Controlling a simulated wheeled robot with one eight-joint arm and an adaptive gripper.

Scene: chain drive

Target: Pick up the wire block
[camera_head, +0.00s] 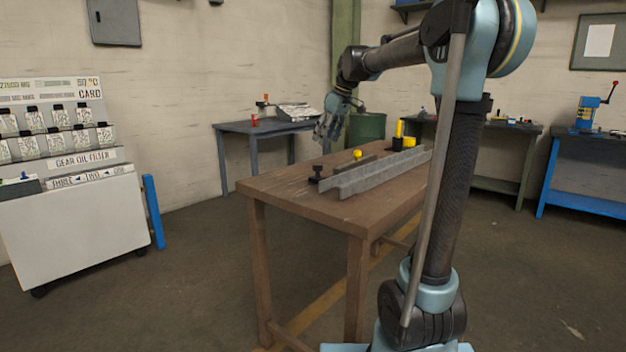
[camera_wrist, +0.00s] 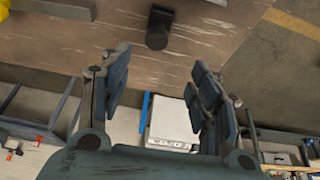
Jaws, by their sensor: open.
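I cannot tell for sure which thing is the wire block. A small black block with a round knob (camera_head: 316,174) is on the near left part of the wooden table (camera_head: 300,190). A black piece with a rounded end (camera_wrist: 158,27), which looks like the same thing, is beyond the fingertips in the wrist view. My gripper (camera_head: 330,122) is above the far left side of the table, apart from everything. In the wrist view my gripper (camera_wrist: 160,72) has its fingers spread, with nothing between them.
Long grey rails (camera_head: 375,175) lie along the table. A yellow knob (camera_head: 357,154) sits behind them, and a yellow and black piece (camera_head: 398,135) stands at the far end. The table's left front corner is bare. A white display cabinet (camera_head: 75,225) stands at the left.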

